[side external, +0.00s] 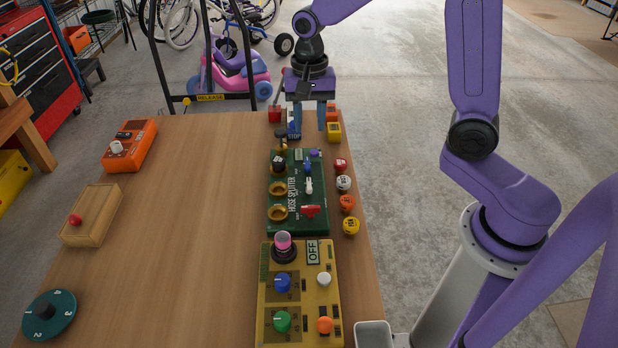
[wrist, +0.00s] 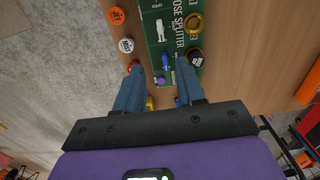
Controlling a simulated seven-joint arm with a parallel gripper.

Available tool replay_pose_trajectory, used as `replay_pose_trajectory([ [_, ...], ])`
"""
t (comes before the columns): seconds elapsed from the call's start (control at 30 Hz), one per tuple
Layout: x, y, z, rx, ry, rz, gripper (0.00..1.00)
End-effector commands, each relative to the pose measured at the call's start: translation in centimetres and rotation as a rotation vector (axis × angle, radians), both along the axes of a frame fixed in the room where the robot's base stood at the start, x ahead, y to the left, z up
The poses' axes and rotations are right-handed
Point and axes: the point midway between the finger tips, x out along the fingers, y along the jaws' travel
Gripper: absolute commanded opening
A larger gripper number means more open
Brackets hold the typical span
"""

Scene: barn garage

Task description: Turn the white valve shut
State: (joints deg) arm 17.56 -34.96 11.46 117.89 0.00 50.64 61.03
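The white valve (side external: 308,183) is a small lever on the green hose splitter board (side external: 312,230). Its handle lies roughly along the board's length, and it also shows near the top of the wrist view (wrist: 161,30). The blue valve (side external: 308,167) sits just beyond it, and the red valve (side external: 311,211) sits nearer the camera with its handle crosswise. My gripper (side external: 310,121) is over the far end of the table, beyond the board. Its fingers are apart with nothing held between them. In the wrist view my gripper (wrist: 160,68) points toward the blue valve's end.
Round caps in red (side external: 341,165), white (side external: 344,183), orange (side external: 347,203) and yellow (side external: 351,226) line the board's right side. A yellow control panel (side external: 305,300) lies nearer the camera. Small objects crowd beneath my gripper. The table's (side external: 190,230) middle is clear.

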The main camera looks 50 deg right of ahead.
Motion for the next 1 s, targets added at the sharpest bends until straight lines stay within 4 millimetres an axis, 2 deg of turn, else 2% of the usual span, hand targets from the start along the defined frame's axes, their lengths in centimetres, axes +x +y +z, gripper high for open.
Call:
replay_pose_trajectory([
  [0.17, 0.3, -0.2, -0.8, -0.001, 0.003, -0.028, 0.38],
  [0.27, 0.3, -0.2, -2.0, -0.002, 0.006, -0.027, 0.38],
  [0.6, 0.2, -0.2, -8.2, -0.002, 0.006, -0.026, 0.38],
  [1.0, 0.2, -0.2, -14.5, -0.002, 0.004, -0.024, 0.38],
])
